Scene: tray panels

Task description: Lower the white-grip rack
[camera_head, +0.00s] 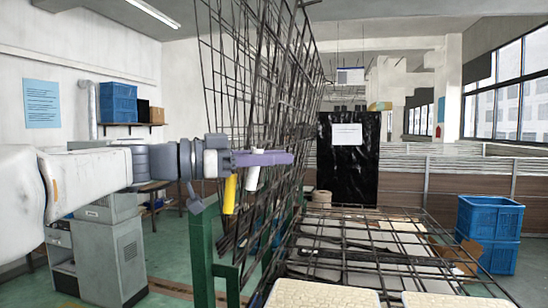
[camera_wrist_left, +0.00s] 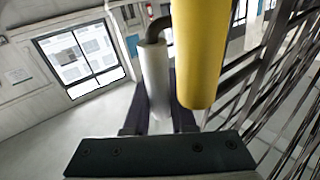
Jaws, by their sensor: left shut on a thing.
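Wire-mesh racks (camera_head: 240,75) stand steeply raised, overlapping above a green frame (camera_head: 203,255). A white grip (camera_head: 252,178) and a yellow grip (camera_head: 230,194) hang side by side near them. I cannot tell which mesh panel carries the white grip. My left gripper (camera_head: 280,158) is shut on the white grip. In the left wrist view, the white grip (camera_wrist_left: 154,75) stands between the fingers (camera_wrist_left: 158,115), with a dark bent rod at its top. The yellow grip (camera_wrist_left: 198,50) is close beside it, in front of one finger. My right gripper is not in view.
Another mesh rack (camera_head: 375,255) lies flat to the right of the raised ones. Blue crates (camera_head: 488,232) stand at the far right. A black panel (camera_head: 348,175) with a white sheet stands behind. A grey cabinet (camera_head: 108,255) is at the left.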

